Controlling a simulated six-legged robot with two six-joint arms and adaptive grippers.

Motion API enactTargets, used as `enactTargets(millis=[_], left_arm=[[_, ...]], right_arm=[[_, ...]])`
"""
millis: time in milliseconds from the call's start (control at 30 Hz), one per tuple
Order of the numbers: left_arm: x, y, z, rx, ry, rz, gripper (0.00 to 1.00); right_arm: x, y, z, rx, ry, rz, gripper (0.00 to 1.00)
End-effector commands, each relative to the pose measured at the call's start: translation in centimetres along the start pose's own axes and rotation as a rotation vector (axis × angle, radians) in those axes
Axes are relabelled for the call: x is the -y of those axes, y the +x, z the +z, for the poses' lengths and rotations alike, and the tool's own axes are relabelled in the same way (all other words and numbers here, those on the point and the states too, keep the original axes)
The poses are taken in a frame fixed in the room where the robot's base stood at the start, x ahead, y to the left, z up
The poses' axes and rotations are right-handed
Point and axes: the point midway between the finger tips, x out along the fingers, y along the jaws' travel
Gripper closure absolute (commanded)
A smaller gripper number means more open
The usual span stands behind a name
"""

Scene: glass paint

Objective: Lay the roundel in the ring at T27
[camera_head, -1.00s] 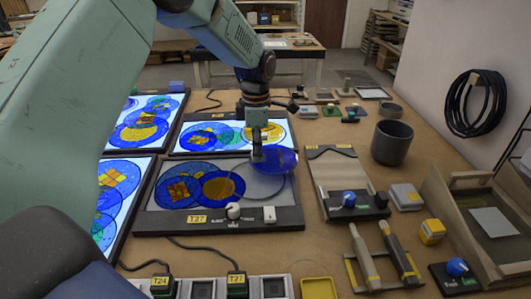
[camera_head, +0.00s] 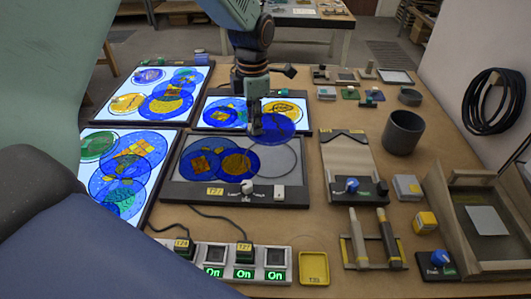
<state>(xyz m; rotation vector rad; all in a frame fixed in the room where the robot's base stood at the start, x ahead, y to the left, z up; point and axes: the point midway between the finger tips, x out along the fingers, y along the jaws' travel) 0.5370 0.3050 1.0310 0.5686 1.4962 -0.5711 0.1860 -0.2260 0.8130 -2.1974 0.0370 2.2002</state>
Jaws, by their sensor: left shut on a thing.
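My left gripper (camera_head: 255,130) points down and is shut on a blue translucent roundel (camera_head: 277,127), gripping it at its left side. The roundel appears raised, overlapping the far edge of the T27 panel (camera_head: 180,192) in the picture; its exact height I cannot tell. The T27 panel is a dark-framed, unlit grey light table. On its right part is a thin dark ring outline (camera_head: 299,160), whose inside shows bare grey. Left of it lie blue discs with yellow pieces (camera_head: 202,164), one overlapping the ring's left side. My right gripper is not in view.
Lit panels with coloured discs stand behind (camera_head: 211,116) and left (camera_head: 87,181). A switch strip (camera_head: 228,256) shows green "On" lights in front. A sloped board (camera_head: 345,160), grey cup (camera_head: 403,132) and yellow tray (camera_head: 314,267) stand to the right and front.

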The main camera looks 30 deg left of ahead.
Motion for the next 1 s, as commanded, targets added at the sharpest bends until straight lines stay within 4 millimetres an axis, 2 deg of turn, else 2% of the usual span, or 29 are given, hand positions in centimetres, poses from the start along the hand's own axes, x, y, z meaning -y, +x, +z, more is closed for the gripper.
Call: enactTargets(millis=[67, 300, 567, 767, 1000], left_arm=[[0.1, 0.6, 0.1, -0.002, -0.001, -0.001, 1.00], [0.1, 4.9, 0.2, -0.003, 0.002, -0.002, 1.00], [0.1, 6.9, 0.1, -0.002, 0.002, -0.001, 1.00], [0.1, 9.6, 0.1, -0.002, 0.001, -0.001, 1.00], [0.1, 9.9, 0.1, 0.000, -0.001, 0.001, 1.00]], right_arm=[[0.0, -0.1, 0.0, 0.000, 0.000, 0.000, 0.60], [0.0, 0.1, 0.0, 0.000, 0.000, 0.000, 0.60], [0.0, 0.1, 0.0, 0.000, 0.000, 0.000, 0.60], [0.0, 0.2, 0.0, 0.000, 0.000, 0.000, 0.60], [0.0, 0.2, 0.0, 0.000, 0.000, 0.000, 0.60]])
